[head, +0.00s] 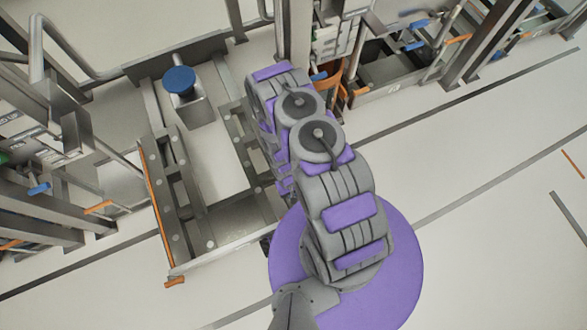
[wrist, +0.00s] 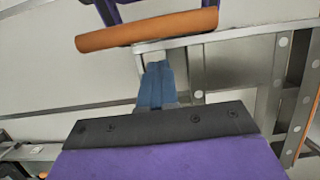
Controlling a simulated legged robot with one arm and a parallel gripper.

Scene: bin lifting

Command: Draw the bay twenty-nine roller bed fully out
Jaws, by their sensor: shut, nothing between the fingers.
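The roller bed (head: 205,245) is a grey frame with round roller ends and an orange-edged left side. It stands out from the racking onto the pale floor in the head view. In the wrist view its grey frame (wrist: 282,95) shows at the right. An orange bar handle (wrist: 147,30) on dark purple brackets lies across the top of the wrist view, by the frame's front rail. My gripper (wrist: 156,75) has blue fingers, shut and empty, just below the handle in the picture and apart from it. My arm hides the gripper and handle in the head view.
A blue round-topped post (head: 179,82) stands at the back of the bed's bay. Racking with orange and blue parts stands left (head: 50,165) and right (head: 395,65). Open pale floor (head: 480,245) with dark lines lies at the right.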

